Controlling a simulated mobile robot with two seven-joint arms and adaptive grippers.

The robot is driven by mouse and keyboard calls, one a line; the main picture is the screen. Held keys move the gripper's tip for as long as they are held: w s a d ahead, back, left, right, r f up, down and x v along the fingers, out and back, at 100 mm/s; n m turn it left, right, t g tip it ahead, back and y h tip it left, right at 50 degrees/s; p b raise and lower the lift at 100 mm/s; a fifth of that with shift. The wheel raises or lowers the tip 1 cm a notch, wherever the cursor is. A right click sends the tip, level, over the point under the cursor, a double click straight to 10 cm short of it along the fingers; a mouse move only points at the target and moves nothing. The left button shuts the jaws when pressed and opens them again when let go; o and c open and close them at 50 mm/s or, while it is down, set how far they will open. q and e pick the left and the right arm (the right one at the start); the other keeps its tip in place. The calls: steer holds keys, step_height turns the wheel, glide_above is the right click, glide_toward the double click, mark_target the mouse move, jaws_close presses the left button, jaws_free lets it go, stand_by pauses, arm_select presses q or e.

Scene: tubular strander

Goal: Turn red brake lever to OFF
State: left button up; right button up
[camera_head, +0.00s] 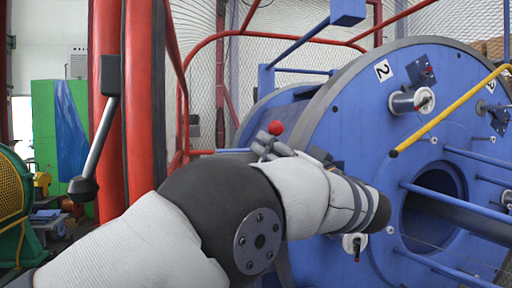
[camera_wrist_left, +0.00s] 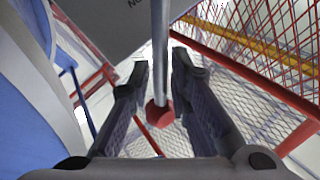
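The red brake lever shows in the left wrist view as a grey rod with a red knob (camera_wrist_left: 159,114). The rod runs up to a grey panel (camera_wrist_left: 120,22) with partly cut-off lettering. The red knob (camera_head: 276,127) also shows in the head view, just above my left gripper (camera_head: 268,149), which is partly hidden behind my arm. In the wrist view, my left gripper (camera_wrist_left: 160,72) is open, with one finger on each side of the rod. Gaps show between the fingers and the rod. My right gripper is not in view.
A big blue strander drum (camera_head: 350,120) fills the right side, with a yellow bar (camera_head: 450,110) across it. A red post (camera_head: 108,130) carries another lever with a black knob (camera_head: 83,188). Red-framed mesh guarding (camera_head: 250,60) stands behind.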

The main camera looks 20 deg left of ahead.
arm_select(q)
steer(key=shift+w+a+r, duration=0.1)
steer(key=shift+a+r, duration=0.05)
steer(key=shift+a, duration=0.05)
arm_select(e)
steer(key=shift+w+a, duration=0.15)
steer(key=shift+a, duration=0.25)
arm_select(q)
steer(key=shift+d, duration=0.1)
jaws_close()
